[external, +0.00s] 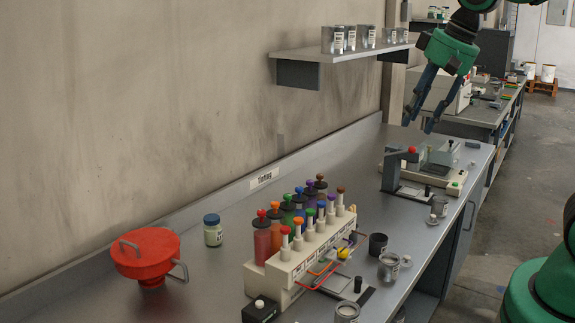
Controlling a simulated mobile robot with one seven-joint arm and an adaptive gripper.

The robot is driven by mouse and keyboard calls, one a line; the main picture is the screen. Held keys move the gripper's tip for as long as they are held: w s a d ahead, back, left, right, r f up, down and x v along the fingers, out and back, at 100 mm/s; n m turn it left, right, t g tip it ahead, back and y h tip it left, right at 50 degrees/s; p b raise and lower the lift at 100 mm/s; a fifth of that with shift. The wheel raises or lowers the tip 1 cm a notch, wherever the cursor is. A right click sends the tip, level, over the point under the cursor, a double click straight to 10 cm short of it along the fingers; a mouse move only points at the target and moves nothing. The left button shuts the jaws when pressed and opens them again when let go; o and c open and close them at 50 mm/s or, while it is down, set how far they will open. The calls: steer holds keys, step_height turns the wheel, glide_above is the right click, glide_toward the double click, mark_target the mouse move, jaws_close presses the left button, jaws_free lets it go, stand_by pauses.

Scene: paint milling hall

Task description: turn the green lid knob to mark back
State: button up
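A cream tinting dispenser (310,243) stands on the steel bench with a back row of coloured canisters and a front row of coloured knobs. A green knob (287,197) tops the lid of the green canister in the back row. Another green knob (310,212) sits in the front row. The marks and the pointing of either knob are too small to read. My gripper (419,126) hangs at the far end of the bench, well behind and right of the dispenser. Its two dark blue fingers are spread apart with nothing between them.
A press-like device (400,170) with a red knob stands below my gripper. A shelf (340,51) with cans overhangs the wall side.

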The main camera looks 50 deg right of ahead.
steer(key=w+a+m+g+p, duration=0.15)
steer(key=w+m, duration=0.25)
steer(key=w, duration=0.5)
steer(key=m+g+p, duration=0.3)
steer(key=m+p, duration=0.5)
steer(key=m, duration=0.3)
glide_above(288, 195)
step_height(288, 195, down, 10)
steer(key=shift+w+f, duration=0.15)
step_height(288, 195, down, 14)
steer(key=shift+r, duration=0.1)
jaws_close()
